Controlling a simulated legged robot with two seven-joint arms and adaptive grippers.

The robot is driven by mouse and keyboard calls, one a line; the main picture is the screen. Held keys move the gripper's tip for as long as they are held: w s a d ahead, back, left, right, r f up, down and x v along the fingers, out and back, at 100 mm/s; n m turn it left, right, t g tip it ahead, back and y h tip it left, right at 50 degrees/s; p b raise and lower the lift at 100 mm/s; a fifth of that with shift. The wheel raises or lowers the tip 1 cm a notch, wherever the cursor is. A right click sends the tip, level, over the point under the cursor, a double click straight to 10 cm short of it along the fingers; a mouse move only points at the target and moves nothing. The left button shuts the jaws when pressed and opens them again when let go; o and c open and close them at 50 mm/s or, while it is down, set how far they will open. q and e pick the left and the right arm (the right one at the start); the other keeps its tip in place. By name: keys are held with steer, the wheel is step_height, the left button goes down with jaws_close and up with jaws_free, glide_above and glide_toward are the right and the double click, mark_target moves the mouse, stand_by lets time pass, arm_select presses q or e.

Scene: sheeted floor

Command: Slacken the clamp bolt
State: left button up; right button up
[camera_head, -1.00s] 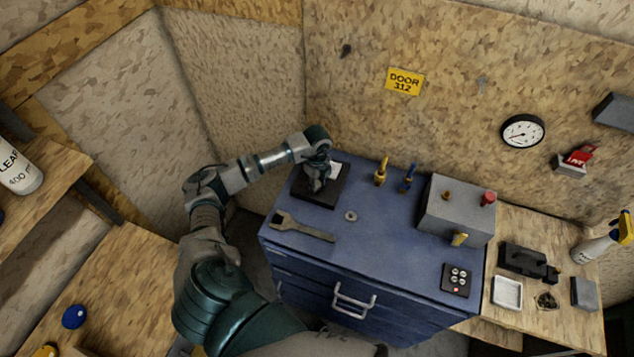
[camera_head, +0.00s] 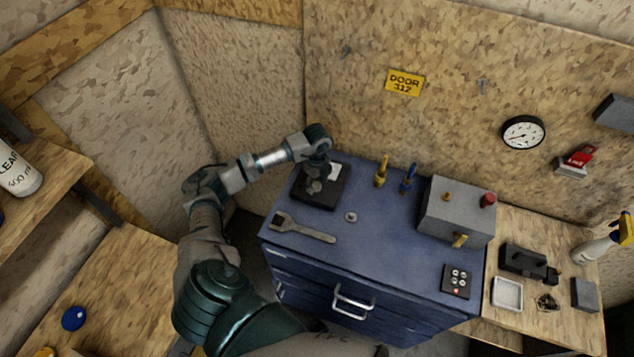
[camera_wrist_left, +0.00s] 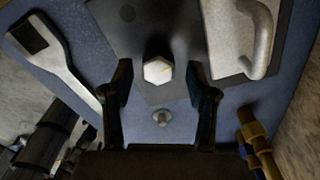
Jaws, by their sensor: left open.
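The clamp bolt (camera_wrist_left: 158,71) shows a pale hexagonal head in the left wrist view, standing on a dark plate (camera_wrist_left: 140,25). In the head view the dark plate (camera_head: 331,199) lies on the far left of the blue cabinet top, and my gripper partly hides what is on it. My left gripper (camera_wrist_left: 158,78) is open, with one finger on each side of the bolt head and a gap visible on both sides. In the head view my left gripper (camera_head: 315,181) is over the plate. A pale curved metal part (camera_wrist_left: 258,40) stands beside the bolt. My right gripper is not in view.
A wrench (camera_head: 304,229) and a small round metal piece (camera_head: 351,217) lie on the blue cabinet (camera_head: 380,250). Yellow (camera_head: 381,172) and blue (camera_head: 408,180) upright pieces stand at the back. A grey box (camera_head: 455,212) and a button pad (camera_head: 457,281) are at right.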

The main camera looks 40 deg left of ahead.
mark_target(317, 184)
arm_select(q)
step_height(317, 184, up, 11)
steer(key=shift+r, duration=0.2)
steer(key=shift+a+f, duration=0.1)
stand_by(0.5)
